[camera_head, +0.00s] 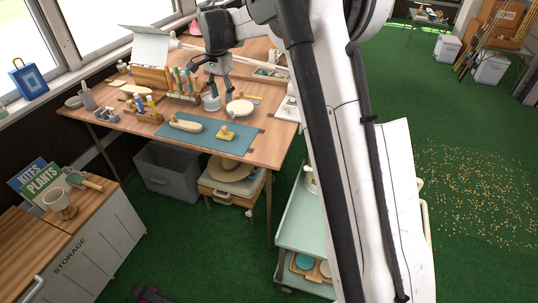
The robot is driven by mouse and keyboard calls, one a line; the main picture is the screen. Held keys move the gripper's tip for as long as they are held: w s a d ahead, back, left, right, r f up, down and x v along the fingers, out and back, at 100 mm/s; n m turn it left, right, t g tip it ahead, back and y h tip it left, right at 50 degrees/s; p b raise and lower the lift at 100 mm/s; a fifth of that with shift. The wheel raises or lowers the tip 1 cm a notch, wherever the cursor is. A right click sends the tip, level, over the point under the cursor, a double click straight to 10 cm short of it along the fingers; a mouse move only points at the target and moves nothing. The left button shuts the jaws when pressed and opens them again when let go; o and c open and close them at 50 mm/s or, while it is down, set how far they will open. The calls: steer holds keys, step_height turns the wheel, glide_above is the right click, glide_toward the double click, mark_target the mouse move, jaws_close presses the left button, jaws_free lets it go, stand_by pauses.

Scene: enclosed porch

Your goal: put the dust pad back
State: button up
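A small yellow pad with a knob on top (226,133), which may be the dust pad, lies on the blue-grey mat (190,142) at the front of the wooden table. A cream oblong piece (187,124) lies on the same mat to its left. My gripper (217,88) points down over the back half of the table, behind the mat and apart from the yellow pad. It is close to a small grey cup (211,103) and a white bowl (240,107). Its fingers are too small to tell whether they are apart or hold anything.
A rack of upright coloured tools (183,90) stands left of my gripper. A holder with small bottles (145,106) is farther left. A pale green cart (300,230) stands right of the table, partly behind my arm. A storage cabinet (95,250) is at lower left.

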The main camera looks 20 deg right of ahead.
steer(key=s+r+n+t, duration=0.25)
steer(key=s+r, duration=0.35)
steer(key=s, duration=0.5)
steer(key=s+r+n+t, duration=0.1)
steer(key=s+r+n, duration=0.3)
steer(key=s, duration=0.7)
steer(key=s+f+n+t, duration=0.1)
steer(key=s+f+n, duration=0.1)
steer(key=s, duration=0.8)
steer(key=s+f+n+t, duration=0.2)
steer(key=s+f, duration=0.1)
steer(key=s, duration=0.8)
steer(key=shift+d, duration=0.15)
